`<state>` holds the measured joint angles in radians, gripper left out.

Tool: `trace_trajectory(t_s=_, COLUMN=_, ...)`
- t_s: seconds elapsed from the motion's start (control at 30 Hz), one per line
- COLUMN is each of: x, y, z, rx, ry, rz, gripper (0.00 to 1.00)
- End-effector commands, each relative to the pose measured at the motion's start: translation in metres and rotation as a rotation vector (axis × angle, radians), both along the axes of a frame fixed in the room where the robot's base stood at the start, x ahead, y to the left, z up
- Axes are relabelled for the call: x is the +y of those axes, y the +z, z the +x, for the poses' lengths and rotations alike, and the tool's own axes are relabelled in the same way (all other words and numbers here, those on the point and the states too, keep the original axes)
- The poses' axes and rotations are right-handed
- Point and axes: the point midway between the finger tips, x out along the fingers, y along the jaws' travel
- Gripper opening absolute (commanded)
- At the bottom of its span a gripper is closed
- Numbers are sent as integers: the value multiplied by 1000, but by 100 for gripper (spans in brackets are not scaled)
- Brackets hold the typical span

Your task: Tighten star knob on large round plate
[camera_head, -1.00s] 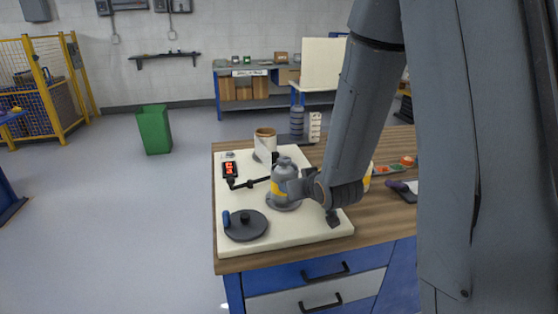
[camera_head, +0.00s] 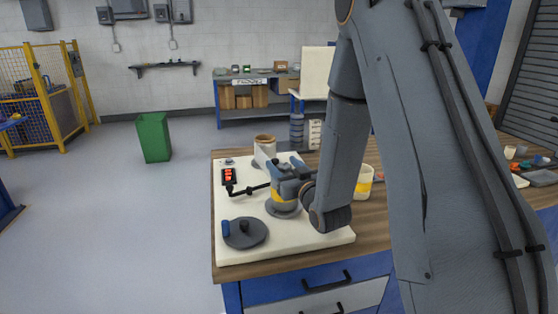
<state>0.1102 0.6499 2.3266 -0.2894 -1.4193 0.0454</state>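A large dark grey round plate (camera_head: 258,236) lies flat at the front left of the white board. A small dark knob (camera_head: 243,225) stands near its middle, too small to make out a star shape. A blue upright grip (camera_head: 226,228) stands at the plate's left edge. My gripper (camera_head: 284,190) is at the end of my arm, behind and to the right of this plate, apart from it. It is over a smaller grey round base with a yellow band (camera_head: 283,209). Its fingers cannot be made out, so I cannot tell whether it touches that part or holds anything.
The white board (camera_head: 290,248) lies on a wooden bench top (camera_head: 238,271). A red-lit display (camera_head: 229,176), a black jointed rod (camera_head: 248,190) and a pale cup-shaped part (camera_head: 265,148) stand behind. A yellow-and-white cup (camera_head: 364,183) stands right of my wrist. The board's front edge is clear.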

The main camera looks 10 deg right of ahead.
Motion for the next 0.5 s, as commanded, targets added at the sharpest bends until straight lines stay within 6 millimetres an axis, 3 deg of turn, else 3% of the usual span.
trace_trajectory(t_s=0.23, x=5, y=-1, z=30, rx=5, ry=-1, rz=0, gripper=54)
trace_trajectory(t_s=0.5, x=7, y=-2, z=37, rx=6, ry=-1, rz=0, gripper=54)
